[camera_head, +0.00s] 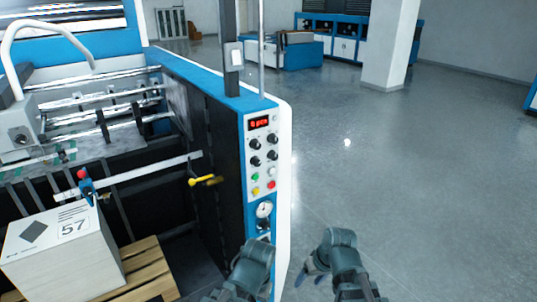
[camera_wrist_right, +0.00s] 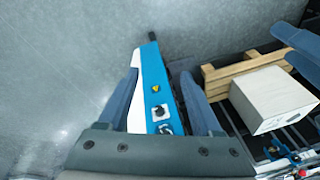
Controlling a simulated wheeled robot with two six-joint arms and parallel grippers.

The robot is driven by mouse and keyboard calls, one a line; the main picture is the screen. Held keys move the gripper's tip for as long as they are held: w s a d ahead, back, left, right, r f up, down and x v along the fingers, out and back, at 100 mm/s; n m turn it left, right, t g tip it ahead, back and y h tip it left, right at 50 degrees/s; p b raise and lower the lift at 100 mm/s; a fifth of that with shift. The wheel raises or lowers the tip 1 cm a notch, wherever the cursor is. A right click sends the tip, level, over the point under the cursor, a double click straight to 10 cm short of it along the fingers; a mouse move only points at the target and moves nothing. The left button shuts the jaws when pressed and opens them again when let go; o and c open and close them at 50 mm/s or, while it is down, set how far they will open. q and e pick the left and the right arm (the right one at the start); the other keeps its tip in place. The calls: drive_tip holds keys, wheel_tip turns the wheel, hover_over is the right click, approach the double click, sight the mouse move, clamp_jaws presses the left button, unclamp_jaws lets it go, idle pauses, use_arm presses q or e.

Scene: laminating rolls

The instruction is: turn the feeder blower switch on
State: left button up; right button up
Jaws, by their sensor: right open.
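The machine's control panel (camera_head: 262,160) stands upright at the centre of the head view, with a red display, several black knobs and coloured buttons. A round gauge (camera_head: 264,210) sits below them. In the right wrist view a black rotary switch (camera_wrist_right: 160,111) on a pale plate shows on the blue panel, below a yellow warning mark (camera_wrist_right: 156,88); I see no readable label. My right gripper (camera_head: 312,275) is open and empty, right of the panel's lower end; in its wrist view the fingers (camera_wrist_right: 160,80) appear either side of the panel. My left gripper (camera_wrist_right: 292,52) appears open and empty.
A yellow-handled lever (camera_head: 205,180) sticks out beside the panel. Open grey floor (camera_head: 420,180) lies to the right, with a white pillar (camera_head: 391,45) behind.

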drive_tip(key=w+a+r+n+t+y, duration=0.2)
drive_tip(key=w+a+r+t+y, duration=0.15)
drive_tip(key=w+r, duration=0.3)
drive_tip(key=t+y, duration=0.4)
drive_tip(key=t, duration=0.6)
approach(275, 158)
drive_tip(key=shift+g, duration=0.25)
drive_tip(key=x, duration=0.8)
drive_tip(key=shift+w+a+r+p, duration=0.1)
drive_tip(key=shift+w+r+p, duration=0.15)
drive_tip(key=shift+p, duration=0.15)
clamp_jaws()
